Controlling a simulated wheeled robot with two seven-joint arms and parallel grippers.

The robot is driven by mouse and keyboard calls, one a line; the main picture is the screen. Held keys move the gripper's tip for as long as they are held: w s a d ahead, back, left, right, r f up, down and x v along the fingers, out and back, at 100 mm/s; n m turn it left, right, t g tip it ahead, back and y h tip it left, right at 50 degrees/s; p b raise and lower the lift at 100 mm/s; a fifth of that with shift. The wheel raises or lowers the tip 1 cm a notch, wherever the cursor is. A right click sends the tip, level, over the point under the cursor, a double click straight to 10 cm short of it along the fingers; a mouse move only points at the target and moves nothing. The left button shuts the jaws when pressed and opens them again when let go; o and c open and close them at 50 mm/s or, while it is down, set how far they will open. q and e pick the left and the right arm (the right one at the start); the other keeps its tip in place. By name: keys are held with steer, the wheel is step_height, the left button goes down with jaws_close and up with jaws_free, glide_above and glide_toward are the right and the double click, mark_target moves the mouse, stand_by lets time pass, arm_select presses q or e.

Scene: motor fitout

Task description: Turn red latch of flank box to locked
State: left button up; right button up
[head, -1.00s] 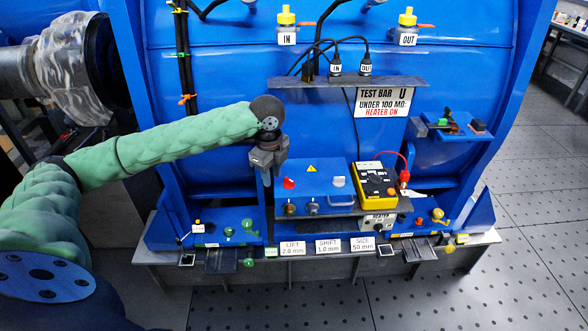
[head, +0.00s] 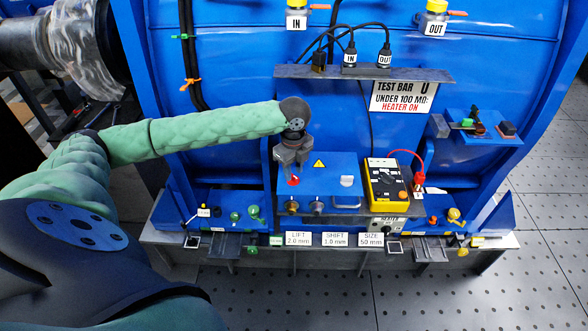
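The flank box is the blue box (head: 325,172) on the front of the big blue housing. Its red latch (head: 293,181) is on the left of its sloped top, partly hidden by my gripper, so its exact angle is hard to read. A pale grey latch (head: 347,181) sits at the right of the same top. My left gripper (head: 292,172) points down at the red latch, its fingers apart just above or beside it. I cannot tell whether they touch it. My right gripper is out of view.
A yellow meter (head: 386,184) with a red lead stands right of the box. A shelf (head: 365,74) with black plugs juts out above. Labels (head: 336,239) line the front ledge. A small blue shelf (head: 480,128) is at the right. Open floor lies in front.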

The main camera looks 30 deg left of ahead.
arm_select(q)
steer(key=shift+s+f, duration=0.15)
steer(key=shift+f, duration=0.5)
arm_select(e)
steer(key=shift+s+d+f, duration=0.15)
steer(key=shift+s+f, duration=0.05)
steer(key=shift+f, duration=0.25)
arm_select(q)
jaws_close()
